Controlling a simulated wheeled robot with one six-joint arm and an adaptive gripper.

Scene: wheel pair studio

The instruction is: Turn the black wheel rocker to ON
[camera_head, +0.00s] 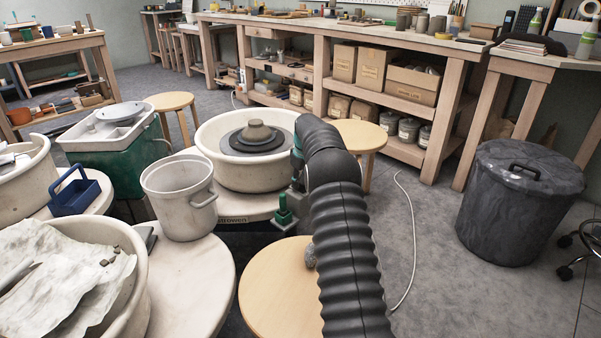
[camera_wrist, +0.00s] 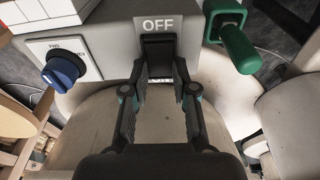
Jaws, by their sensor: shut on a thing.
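The black rocker (camera_wrist: 159,50) is on a grey control housing (camera_wrist: 105,45) in the wrist view, directly below a white OFF label (camera_wrist: 158,25). My gripper (camera_wrist: 160,68) has a finger on each side of the rocker and is shut on it. Its lower part lies between the fingertips. In the head view my black-sleeved arm reaches to the right side of the potter's wheel (camera_head: 239,177) and hides the rocker and most of the gripper.
A blue knob (camera_wrist: 62,70) is left of the rocker, and a green handle (camera_wrist: 238,47) is close on the right. A grey pot (camera_head: 178,205) stands left of the wheel. A round wooden stool (camera_head: 268,290) is in front. Floor is clear toward the black bin (camera_head: 520,205).

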